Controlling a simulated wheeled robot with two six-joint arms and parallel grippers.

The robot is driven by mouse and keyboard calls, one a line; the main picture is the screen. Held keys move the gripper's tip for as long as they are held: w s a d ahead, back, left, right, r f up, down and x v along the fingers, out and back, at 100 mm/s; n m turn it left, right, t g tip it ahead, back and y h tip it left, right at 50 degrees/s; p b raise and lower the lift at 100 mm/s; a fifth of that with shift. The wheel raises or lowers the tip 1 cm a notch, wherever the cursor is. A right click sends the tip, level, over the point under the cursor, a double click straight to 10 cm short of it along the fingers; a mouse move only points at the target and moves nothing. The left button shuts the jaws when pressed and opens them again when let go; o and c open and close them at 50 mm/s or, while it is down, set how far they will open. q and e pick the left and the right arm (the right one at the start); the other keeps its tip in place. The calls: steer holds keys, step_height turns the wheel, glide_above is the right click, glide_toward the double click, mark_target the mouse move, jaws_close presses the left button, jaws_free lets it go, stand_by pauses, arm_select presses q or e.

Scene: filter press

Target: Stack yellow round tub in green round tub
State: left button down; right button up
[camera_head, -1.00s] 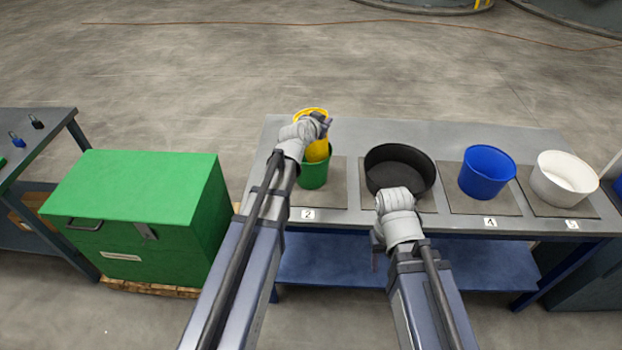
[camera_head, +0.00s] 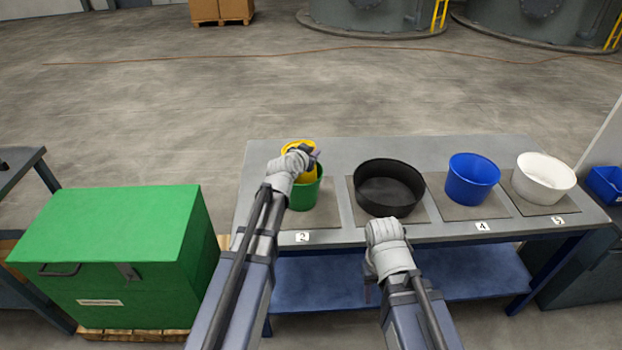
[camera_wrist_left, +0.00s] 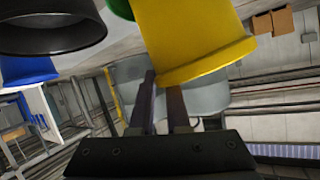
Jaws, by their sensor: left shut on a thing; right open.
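The yellow round tub (camera_head: 307,177) is at the green round tub (camera_head: 304,194) on the left part of the table. Its lower part overlaps the green tub's opening; how deep it sits I cannot tell. My left gripper (camera_head: 313,153) is shut on the yellow tub's rim side, and my arm hides part of both tubs. In the left wrist view the yellow tub (camera_wrist_left: 195,40) fills the top middle, its rim by my fingers (camera_wrist_left: 163,95). A sliver of the green tub (camera_wrist_left: 120,8) shows behind it. My right gripper (camera_head: 370,288) is open and empty in front of the table edge.
A black tub (camera_head: 389,188), a blue tub (camera_head: 472,179) and a white tub (camera_head: 543,178) stand on mats to the right on the grey table (camera_head: 390,147). A green chest (camera_head: 110,230) stands left of the table. The table's back strip is clear.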

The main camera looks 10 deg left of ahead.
arm_select(q)
steer(key=shift+f+b, duration=2.55)
steer(key=shift+f, duration=0.6)
steer(key=shift+s+d+r, duration=0.1)
steer(key=shift+r, duration=0.05)
steer(key=c, duration=1.2)
jaws_free()
steer(key=o, duration=0.3)
steer(key=shift+o, duration=0.2)
arm_select(e)
step_height(320, 180, down, 6)
arm_select(q)
steer(key=p+v, duration=0.5)
steer(key=v, duration=0.7)
arm_select(e)
step_height(320, 180, up, 5)
steer(key=shift+f, duration=0.2)
